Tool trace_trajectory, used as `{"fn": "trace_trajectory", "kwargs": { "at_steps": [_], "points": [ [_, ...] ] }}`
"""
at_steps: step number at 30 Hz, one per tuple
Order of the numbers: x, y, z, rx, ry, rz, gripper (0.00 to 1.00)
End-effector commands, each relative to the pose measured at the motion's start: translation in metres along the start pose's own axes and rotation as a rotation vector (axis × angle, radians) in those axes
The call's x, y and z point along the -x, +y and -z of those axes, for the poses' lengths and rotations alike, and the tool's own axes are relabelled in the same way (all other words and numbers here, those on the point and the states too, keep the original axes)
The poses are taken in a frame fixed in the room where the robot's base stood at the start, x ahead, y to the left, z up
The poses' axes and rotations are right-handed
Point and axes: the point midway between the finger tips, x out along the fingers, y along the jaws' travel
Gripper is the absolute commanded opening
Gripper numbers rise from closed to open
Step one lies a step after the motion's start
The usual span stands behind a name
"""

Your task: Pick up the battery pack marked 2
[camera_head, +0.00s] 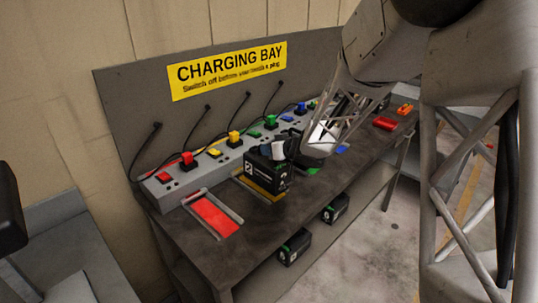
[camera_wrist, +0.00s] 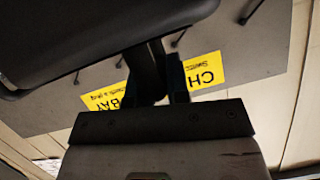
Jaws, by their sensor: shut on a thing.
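My gripper (camera_head: 281,149) comes in from the right and is shut on the top of the pack. In the wrist view my gripper's fingers (camera_wrist: 160,75) are close together below a large dark body, and the grip itself is mostly hidden.
A red bay (camera_head: 216,215) on the bench is empty. A power strip (camera_head: 226,155) with coloured plugs and switches runs behind, under a yellow sign (camera_head: 228,70). Two more black packs (camera_head: 294,246) (camera_head: 336,208) sit on the lower shelf. Red objects (camera_head: 385,124) lie at the far end.

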Motion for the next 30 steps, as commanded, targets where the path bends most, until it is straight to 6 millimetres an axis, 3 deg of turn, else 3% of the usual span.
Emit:
{"fn": "trace_trajectory", "kwargs": {
  "at_steps": [8,30],
  "points": [
    [0.017,-0.011,-0.001,0.002,0.005,0.000,0.00],
    [0.093,-0.064,-0.035,0.002,0.004,-0.001,0.00]
  ]
}}
